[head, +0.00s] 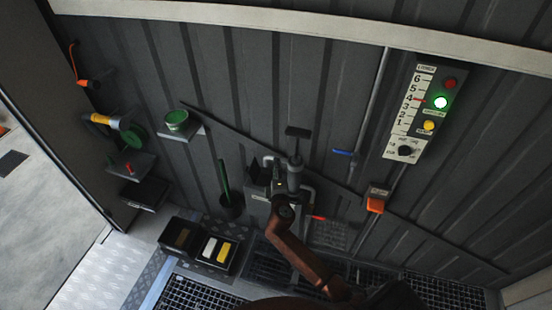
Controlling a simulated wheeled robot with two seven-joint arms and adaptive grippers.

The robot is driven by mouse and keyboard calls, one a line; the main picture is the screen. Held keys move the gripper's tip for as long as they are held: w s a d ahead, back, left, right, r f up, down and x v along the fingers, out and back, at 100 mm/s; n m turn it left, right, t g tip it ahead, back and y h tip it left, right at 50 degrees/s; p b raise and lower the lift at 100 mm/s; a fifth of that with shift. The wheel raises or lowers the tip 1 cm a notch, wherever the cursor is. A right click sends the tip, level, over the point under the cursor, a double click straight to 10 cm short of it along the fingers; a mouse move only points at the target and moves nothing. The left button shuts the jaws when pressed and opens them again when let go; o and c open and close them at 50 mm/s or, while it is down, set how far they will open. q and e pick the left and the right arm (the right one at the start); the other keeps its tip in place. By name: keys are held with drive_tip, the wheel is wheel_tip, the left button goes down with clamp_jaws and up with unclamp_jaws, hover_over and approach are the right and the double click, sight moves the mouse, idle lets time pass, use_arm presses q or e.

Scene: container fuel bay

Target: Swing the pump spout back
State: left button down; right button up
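The pump (294,177) stands against the ribbed wall at the middle of the head view. It has a grey cylinder and a dark T-shaped handle (297,132) on top. A pale bent pipe (269,160) shows at its left, and another pale bend (309,189) at its right; I cannot tell for sure which is the spout. My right arm, brown, reaches up from the bottom. My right gripper (280,187) is at the front of the pump; its fingers are small and dark, and contact is unclear. The arm hides the pump's lower part. My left gripper is not in view.
A panel (408,110) with a lit green button is on the right wall, above an orange box (376,204). A blue-handled valve (344,153) sits on a pipe. Left are a shelf with a green tin (177,119) and black trays (215,249). Floor grating lies below.

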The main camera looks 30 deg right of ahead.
drive_tip(key=b+x, duration=0.1)
drive_tip(key=x, duration=0.6)
drive_tip(key=shift+f, duration=0.15)
clamp_jaws()
idle(0.5)
